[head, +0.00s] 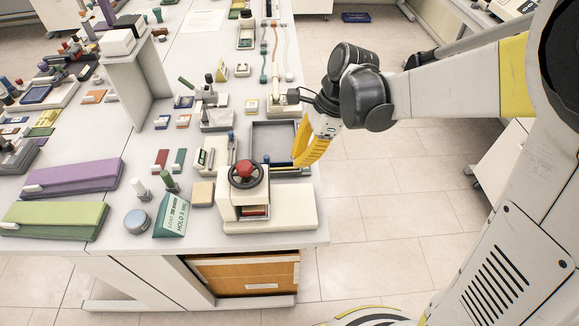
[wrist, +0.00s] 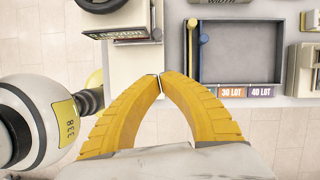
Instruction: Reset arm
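My gripper (head: 303,152) has yellow ribbed fingers and hangs at the right edge of the white table (head: 215,138) in the head view. In the wrist view the fingertips (wrist: 161,76) meet, and nothing shows between them. The grey tray (head: 273,138) lies beside the fingers in the head view. In the wrist view the tray (wrist: 238,79) is beyond the fingers to the right, with a blue-headed rod and a yellow-headed rod at its left side.
A white device with a red knob (head: 244,168) stands at the near right table corner. Purple (head: 75,177) and green (head: 54,220) blocks lie at the left. Many small items crowd the tabletop. The tiled floor (head: 390,190) right of the table is clear.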

